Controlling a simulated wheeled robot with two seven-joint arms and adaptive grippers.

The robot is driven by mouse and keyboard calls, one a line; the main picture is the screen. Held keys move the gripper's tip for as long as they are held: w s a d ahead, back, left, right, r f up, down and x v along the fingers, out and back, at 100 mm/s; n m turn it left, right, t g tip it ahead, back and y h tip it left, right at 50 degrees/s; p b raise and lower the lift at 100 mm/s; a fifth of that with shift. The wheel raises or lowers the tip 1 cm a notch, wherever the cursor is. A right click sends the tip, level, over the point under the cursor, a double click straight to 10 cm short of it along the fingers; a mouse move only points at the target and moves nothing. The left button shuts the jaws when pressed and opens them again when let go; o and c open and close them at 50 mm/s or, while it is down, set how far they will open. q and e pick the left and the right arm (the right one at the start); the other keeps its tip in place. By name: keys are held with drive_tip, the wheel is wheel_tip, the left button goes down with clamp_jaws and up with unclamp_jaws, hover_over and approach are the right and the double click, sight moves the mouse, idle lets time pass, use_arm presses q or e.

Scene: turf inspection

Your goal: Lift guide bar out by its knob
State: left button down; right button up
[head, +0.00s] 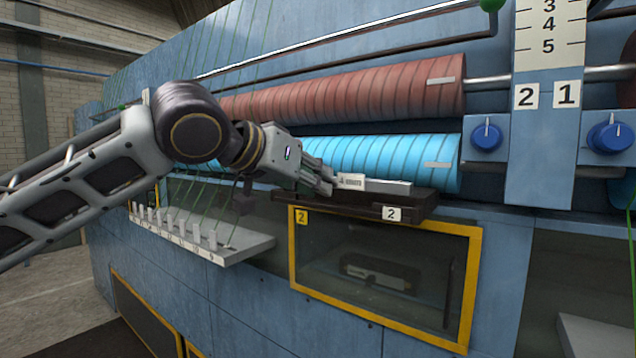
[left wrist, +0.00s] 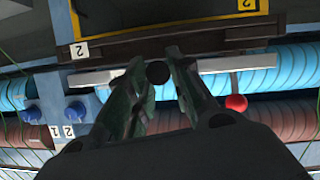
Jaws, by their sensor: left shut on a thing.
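The guide bar (head: 390,186) is a light grey bar with a "4 mm" label. It lies along the dark ledge (head: 425,206) marked 2, in front of the blue roller; whether it touches the ledge I cannot tell. My left gripper (head: 328,184) is at the bar's left part in the head view and hides some of it. In the left wrist view the bar (left wrist: 235,63) runs across behind the fingertips. A round dark knob (left wrist: 158,72) sits between the two fingers of my left gripper (left wrist: 155,66), which are shut on it. My right gripper is not in view.
A blue ribbed roller (head: 390,155) and a red one (head: 350,95) lie behind the bar. A yellow-framed window (head: 380,270) is below the ledge. A grey slotted rack (head: 205,240) juts out at left. A red ball (left wrist: 236,102) shows near the gripper.

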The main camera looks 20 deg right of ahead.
use_arm(q)
drive_tip(key=s+a+b, duration=0.3)
drive_tip(key=s+a, duration=0.6)
drive_tip(key=a, duration=0.4)
drive_tip(key=shift+s+a, duration=0.15)
drive_tip(key=shift+a, duration=0.2)
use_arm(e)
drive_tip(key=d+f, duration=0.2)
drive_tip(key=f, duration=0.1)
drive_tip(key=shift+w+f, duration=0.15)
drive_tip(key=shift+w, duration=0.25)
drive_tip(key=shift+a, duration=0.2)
use_arm(q)
drive_tip(key=shift+r, duration=0.1)
